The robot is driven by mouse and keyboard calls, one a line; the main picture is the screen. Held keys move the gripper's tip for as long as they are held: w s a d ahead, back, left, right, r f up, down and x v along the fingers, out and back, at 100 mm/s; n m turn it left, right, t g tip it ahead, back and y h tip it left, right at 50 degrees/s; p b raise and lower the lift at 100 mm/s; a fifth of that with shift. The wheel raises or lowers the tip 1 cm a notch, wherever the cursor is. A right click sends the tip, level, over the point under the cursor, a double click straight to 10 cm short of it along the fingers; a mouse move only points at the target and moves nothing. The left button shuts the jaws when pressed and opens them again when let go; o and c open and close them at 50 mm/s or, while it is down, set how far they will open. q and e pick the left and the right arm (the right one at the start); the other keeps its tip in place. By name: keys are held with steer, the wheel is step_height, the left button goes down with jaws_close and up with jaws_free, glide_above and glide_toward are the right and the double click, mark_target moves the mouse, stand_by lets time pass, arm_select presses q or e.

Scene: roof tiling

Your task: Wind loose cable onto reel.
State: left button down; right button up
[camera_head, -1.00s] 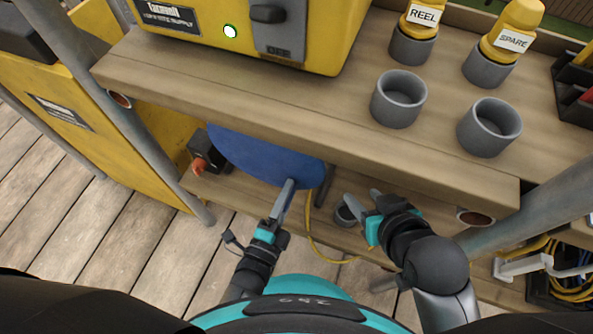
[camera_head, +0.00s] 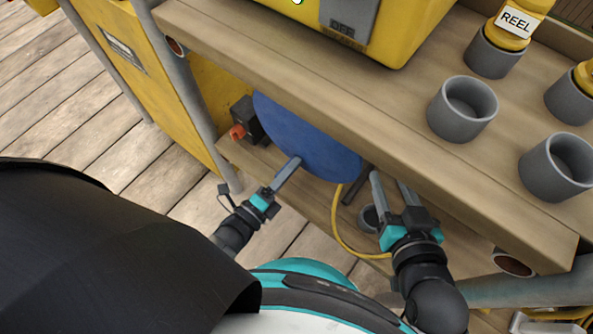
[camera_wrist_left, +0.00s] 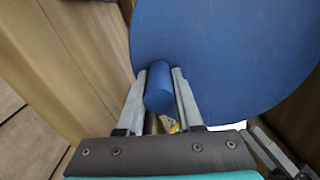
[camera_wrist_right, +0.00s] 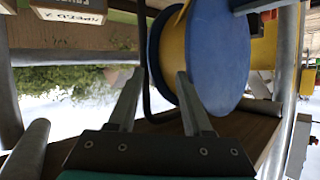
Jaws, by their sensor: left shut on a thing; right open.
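The reel's blue disc (camera_head: 305,138) stands below the upper shelf board, which hides its top. My left gripper (camera_head: 292,165) is at the disc's lower edge; in the left wrist view its fingers are shut on a blue crank knob (camera_wrist_left: 159,90) on the disc's face. Yellow loose cable (camera_head: 338,225) hangs from the reel's right side and curves across the lower shelf. My right gripper (camera_head: 391,180) is open and empty, right of the reel. In the right wrist view, the reel's yellow part (camera_wrist_right: 173,55) shows behind the blue disc (camera_wrist_right: 222,50), near the right finger.
A dark box with an orange knob (camera_head: 237,132) sits left of the reel. Metal posts (camera_head: 183,85) flank the shelf.

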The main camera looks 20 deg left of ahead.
arm_select(q)
steer(key=shift+w+a+f, duration=0.1)
steer(key=shift+a, duration=0.35)
steer(key=c, duration=0.6)
jaws_free()
steer(key=shift+d, duration=0.1)
steer(key=shift+s+a, duration=0.2)
steer(key=shift+s, duration=0.35)
steer(key=shift+p+v, duration=1.15)
steer(key=shift+v, duration=5.9)
arm_select(e)
steer(key=shift+s+d+f+g+h, duration=0.2)
steer(key=shift+s+d+g+h, duration=0.15)
steer(key=shift+d+g, duration=0.35)
steer(key=shift+s+d+f+g+h, duration=0.2)
steer(key=shift+d+g+h, duration=0.3)
steer(key=shift+d, duration=0.25)
steer(key=shift+s+d+f+g+h, duration=0.2)
steer(key=shift+s+d+g+h, duration=0.15)
steer(key=shift+d+g, duration=0.35)
